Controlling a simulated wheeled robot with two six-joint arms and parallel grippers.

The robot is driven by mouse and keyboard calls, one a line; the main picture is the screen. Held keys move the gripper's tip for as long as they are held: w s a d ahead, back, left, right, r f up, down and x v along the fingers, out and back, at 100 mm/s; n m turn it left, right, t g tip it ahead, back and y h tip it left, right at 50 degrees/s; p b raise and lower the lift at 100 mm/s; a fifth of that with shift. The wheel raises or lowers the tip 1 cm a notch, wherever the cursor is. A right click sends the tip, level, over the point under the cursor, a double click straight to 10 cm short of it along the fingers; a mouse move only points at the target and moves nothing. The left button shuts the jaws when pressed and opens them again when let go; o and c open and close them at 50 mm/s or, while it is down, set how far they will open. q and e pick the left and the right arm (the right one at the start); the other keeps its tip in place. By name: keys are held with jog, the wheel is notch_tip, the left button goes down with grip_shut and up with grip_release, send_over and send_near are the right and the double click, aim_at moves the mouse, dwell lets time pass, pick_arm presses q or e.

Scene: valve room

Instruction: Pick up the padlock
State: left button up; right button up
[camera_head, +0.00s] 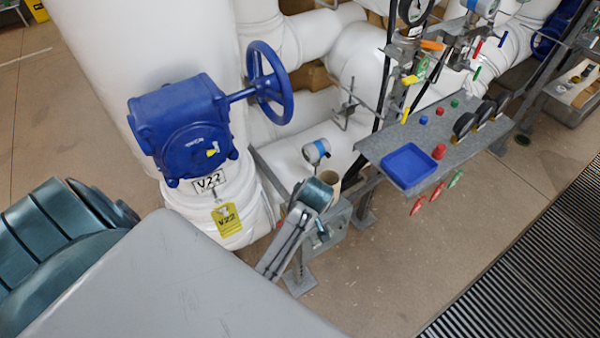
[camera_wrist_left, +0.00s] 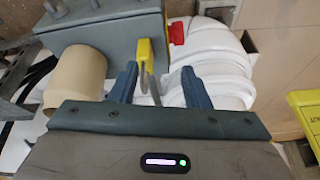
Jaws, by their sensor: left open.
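The padlock (camera_wrist_left: 143,52) has a yellow body and a grey metal shackle in the left wrist view. It shows by the face of a grey metal box (camera_wrist_left: 107,42), with its shackle toward my palm. My left gripper (camera_wrist_left: 160,78) is open, its two blue fingers on either side of the padlock, with gaps visible on both sides. In the head view my left arm's end hides the fingers, and I cannot make out the padlock there. My right gripper is in neither view.
A beige cylinder (camera_wrist_left: 75,80) sits left of the fingers. A red piece (camera_wrist_left: 176,32) is beyond them. A yellow tag (camera_head: 227,219) hangs below the blue valve (camera_head: 183,130). A metal shelf with a blue tray (camera_head: 409,165) stands right; open floor (camera_head: 420,265) lies in front.

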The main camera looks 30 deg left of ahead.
pick_arm(q)
jog(key=w+n, duration=0.1)
jog(key=w+a, duration=0.1)
jog(key=w+f+n+p, duration=0.1)
jog(key=shift+w+a+n, duration=0.15)
jog(key=shift+w+n, duration=0.05)
jog(key=shift+n, duration=0.1)
jog(key=p+x, duration=0.1)
jog(key=x, duration=0.3)
jog(key=shift+s+f+p, duration=0.1)
jog(key=shift+f+p, duration=0.25)
jog(key=shift+p, duration=0.05)
jog(key=shift+a+f, duration=0.1)
jog(key=shift+f, duration=0.5)
grip_shut()
